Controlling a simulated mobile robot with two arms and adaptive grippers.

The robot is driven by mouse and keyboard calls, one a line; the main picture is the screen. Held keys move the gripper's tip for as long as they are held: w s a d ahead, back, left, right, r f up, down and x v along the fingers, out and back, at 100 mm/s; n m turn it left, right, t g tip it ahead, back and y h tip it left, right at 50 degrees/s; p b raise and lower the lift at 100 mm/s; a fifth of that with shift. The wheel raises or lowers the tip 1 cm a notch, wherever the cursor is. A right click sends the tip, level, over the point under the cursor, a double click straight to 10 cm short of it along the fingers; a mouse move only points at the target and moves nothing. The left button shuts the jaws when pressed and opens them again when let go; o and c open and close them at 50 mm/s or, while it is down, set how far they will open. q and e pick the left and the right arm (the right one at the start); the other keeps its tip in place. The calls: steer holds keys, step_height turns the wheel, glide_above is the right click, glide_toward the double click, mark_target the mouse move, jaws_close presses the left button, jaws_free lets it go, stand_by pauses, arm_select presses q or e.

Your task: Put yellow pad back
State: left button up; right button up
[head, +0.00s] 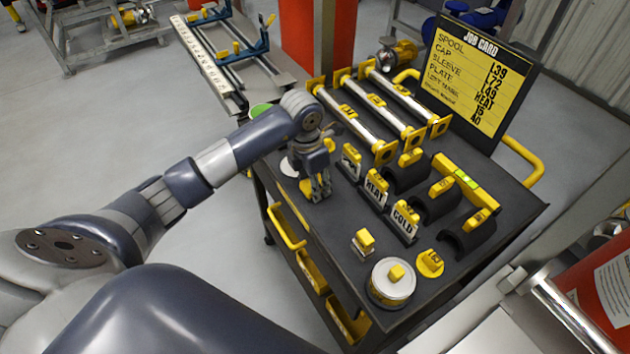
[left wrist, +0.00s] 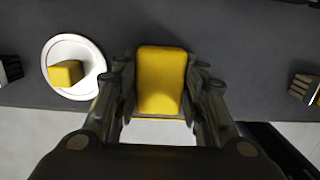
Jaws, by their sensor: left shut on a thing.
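My left gripper (head: 319,188) reaches down over the left edge of the dark cart top (head: 340,232). In the left wrist view its fingers (left wrist: 160,88) are shut on a yellow pad (left wrist: 160,72), one finger on each side. In the head view the gripper mostly hides the pad. I cannot tell whether the pad touches the cart top. A white round lid with a yellow knob (left wrist: 88,82) lies to the left of the pad in the wrist view. My right gripper is not in view.
HEAT (head: 375,190) and COLD (head: 404,221) signs stand right of my gripper. Behind are metal rollers (head: 380,105), dark curved holders (head: 437,203) and a job card board (head: 470,78). A white tin (head: 378,294) and small yellow-topped block (head: 363,242) stand near the front.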

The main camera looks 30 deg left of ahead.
arm_select(q)
steer(key=shift+f, duration=0.15)
steer(key=o, duration=1)
steer(key=shift+o, duration=0.2)
steer(key=shift+r, duration=0.3)
step_height(320, 180, up, 12)
steer(key=s+b, duration=0.1)
steer(key=shift+a+f+b, duration=0.15)
steer(key=shift+a+b, duration=0.2)
steer(key=shift+b, duration=0.05)
steer(key=shift+s, duration=0.15)
